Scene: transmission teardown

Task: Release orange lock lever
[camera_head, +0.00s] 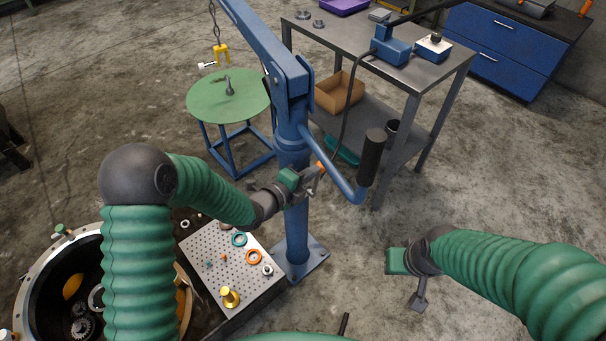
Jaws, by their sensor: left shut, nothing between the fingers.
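The orange lock lever (320,167) shows as a small orange piece on the blue crane column (291,150), just beside the fingertips of my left gripper (316,172). The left gripper is shut with nothing held, and its fingers cover part of the lever's mount. I cannot tell whether the fingers touch the lever. My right gripper (418,302) hangs low at the right over bare floor, away from the crane; its finger spacing is not clear.
A blue crank arm with a black grip (371,158) juts right of the column. A perforated tray (206,245) with small parts stands below my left arm, beside a round housing (38,285). A green round table (215,101) and a metal workbench (425,75) stand behind.

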